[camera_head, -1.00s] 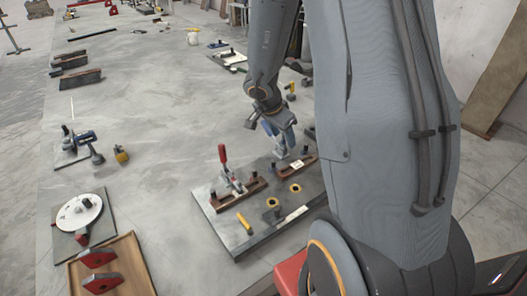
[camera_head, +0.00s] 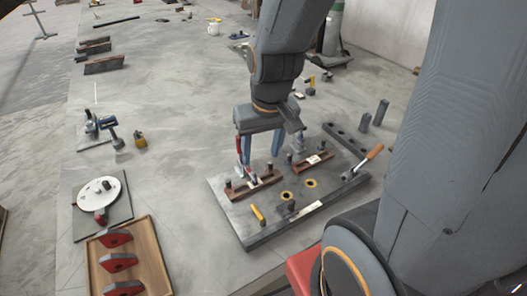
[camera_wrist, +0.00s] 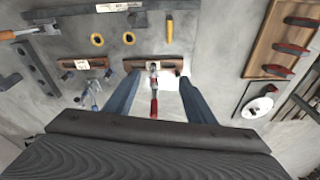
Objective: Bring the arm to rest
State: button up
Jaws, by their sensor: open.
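My gripper (camera_head: 261,158) is open, with its two blue fingers pointing down above the far-left part of a dark fixture plate (camera_head: 243,222). In the wrist view, a red-handled toggle clamp (camera_wrist: 154,100) on a brown bar (camera_wrist: 172,62) shows between the spread fingers (camera_wrist: 158,80). The fingers hold nothing that I can see. In the head view, a finger partly hides the clamp. I cannot tell how far above it the fingertips are. A second brown bar (camera_head: 313,162) with a white label lies to the right on the plate.
The plate also carries yellow rings (camera_head: 286,196) and a yellow-handled piece (camera_head: 258,214). An orange-handled tool (camera_head: 368,159) lies at its right edge. A wooden tray (camera_head: 155,253) with red-and-black pieces and a white disc (camera_head: 100,196) stand at left. Bare tabletop separates them.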

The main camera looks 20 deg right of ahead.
jog(key=shift+s+d, duration=0.1)
jog(key=shift+s, duration=0.35)
jog(key=shift+g, duration=0.5)
notch_tip(320, 180, down, 6)
jog(key=b, duration=0.5)
jog(key=shift+r, duration=0.2)
